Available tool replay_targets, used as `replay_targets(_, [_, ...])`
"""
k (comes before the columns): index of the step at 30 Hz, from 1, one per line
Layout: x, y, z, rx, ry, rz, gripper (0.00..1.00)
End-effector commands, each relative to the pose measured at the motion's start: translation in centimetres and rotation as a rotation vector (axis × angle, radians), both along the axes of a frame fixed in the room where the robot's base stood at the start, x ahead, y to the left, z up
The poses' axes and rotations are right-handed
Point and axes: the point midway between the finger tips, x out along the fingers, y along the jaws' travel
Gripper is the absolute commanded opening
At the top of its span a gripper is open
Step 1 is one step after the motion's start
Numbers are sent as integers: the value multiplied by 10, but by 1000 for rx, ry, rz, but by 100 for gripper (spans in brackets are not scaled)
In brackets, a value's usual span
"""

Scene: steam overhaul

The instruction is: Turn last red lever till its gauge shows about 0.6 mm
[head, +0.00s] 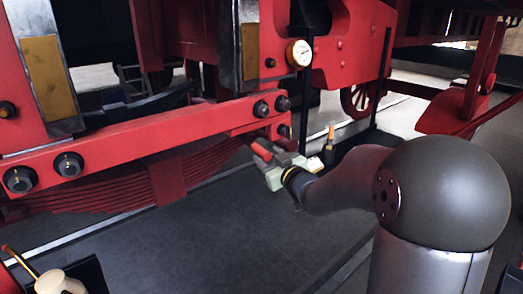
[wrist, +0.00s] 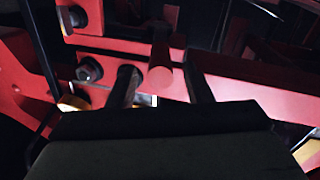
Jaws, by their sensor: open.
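The round white dial gauge (head: 299,53) stands on a dark post beside the red frame in the head view. Its needle is too small to read. A red lever (head: 261,150) sticks out below the end of the red beam, close to my gripper (head: 272,162). In the wrist view a short red rod, seemingly the lever's end (wrist: 161,79), shows between the two dark fingers of my gripper (wrist: 162,80). Gaps are visible on both sides of it, so the fingers are open around it. The lever's base is hidden.
The red beam (head: 135,150) with large dark bolts (head: 68,165) runs just left of the gripper, above a red leaf spring (head: 130,185). A dark bottle-like object with an orange tip (head: 330,145) stands just right of it.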

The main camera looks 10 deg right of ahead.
Motion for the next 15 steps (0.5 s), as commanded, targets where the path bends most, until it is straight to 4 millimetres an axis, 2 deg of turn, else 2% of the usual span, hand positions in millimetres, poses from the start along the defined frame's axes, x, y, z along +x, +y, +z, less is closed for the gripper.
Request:
replay_targets(3, [19,7,1,2,0,2,46])
replay_targets(6, [29,10,1,0,0,2,46])
replay_targets(15, [37,13,0,0,0,0,46])
